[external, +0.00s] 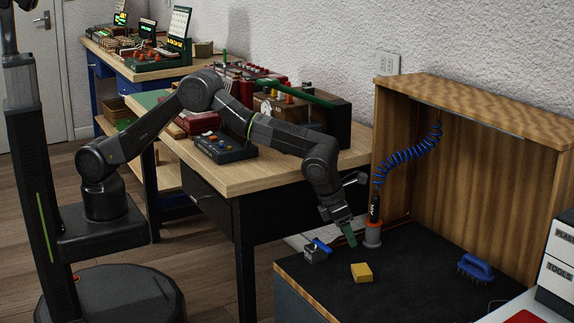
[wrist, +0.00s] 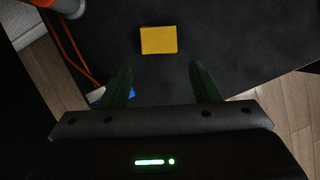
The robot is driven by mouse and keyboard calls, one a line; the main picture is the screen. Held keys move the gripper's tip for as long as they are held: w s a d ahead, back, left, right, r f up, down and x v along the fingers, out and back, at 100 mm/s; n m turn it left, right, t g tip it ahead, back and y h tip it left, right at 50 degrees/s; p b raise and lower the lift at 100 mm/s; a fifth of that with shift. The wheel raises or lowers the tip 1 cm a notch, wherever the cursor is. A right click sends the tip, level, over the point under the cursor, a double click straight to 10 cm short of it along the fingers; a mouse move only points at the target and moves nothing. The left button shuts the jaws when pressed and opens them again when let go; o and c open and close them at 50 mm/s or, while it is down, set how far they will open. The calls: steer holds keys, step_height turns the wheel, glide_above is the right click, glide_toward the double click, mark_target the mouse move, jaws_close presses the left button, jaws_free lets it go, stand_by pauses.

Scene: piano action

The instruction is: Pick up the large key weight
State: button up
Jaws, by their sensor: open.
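I cannot surely pick out the large key weight in either view. My gripper (external: 346,232) hangs over the back part of a dark-topped bench, tilted downward. In the wrist view my gripper (wrist: 161,78) shows two green fingers spread apart with nothing between them. A yellow block (external: 361,272) lies on the dark bench top, nearer the camera than my gripper. The yellow block also shows in the wrist view (wrist: 158,40), beyond the fingertips and roughly centred between them, apart from both.
An orange-and-grey holder (external: 372,236) with a black tool and blue coiled hose stands close beside my gripper. A small metal device with a blue part (external: 316,250) sits left. A blue brush (external: 475,267) lies right. A wooden panel (external: 463,165) encloses the back.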

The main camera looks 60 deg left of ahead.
step_height(320, 180, up, 19)
steer(key=a+n+g+h+p, duration=0.1)
steer(key=n+g+h+p, duration=0.3)
steer(key=n, duration=0.9)
steer(key=w+a+r+n+t+h+p, duration=0.1)
steer(key=w+a+r+n+p, duration=0.2)
steer(key=w+a+r+n, duration=0.45)
steer(key=w+a+r+n+t+h+p, duration=0.1)
steer(key=w+a+r+n+h+p, duration=0.25)
steer(key=r, duration=0.75)
steer(key=n+g+h+p, duration=0.25)
steer(key=n+p, duration=0.55)
steer(key=n, duration=2.5)
glide_toward(310, 90)
steer(key=shift+s+a+r+t+h, duration=0.35)
steer(key=shift+a+r, duration=0.2)
steer(key=shift+a, duration=0.2)
steer(key=shift+s+a+f+n, duration=0.15)
steer(key=shift+s+a+n, duration=0.05)
steer(key=shift+n, duration=0.3)
steer(key=shift+d+f, duration=0.1)
steer(key=shift+d, duration=0.05)
steer(key=x, duration=0.9)
steer(key=p+x, duration=0.1)
steer(key=x, duration=0.3)
steer(key=shift+w+d+f, duration=0.1)
steer(key=shift+w+f, duration=0.2)
steer(key=shift+f, duration=0.1)
steer(key=c, duration=1.2)
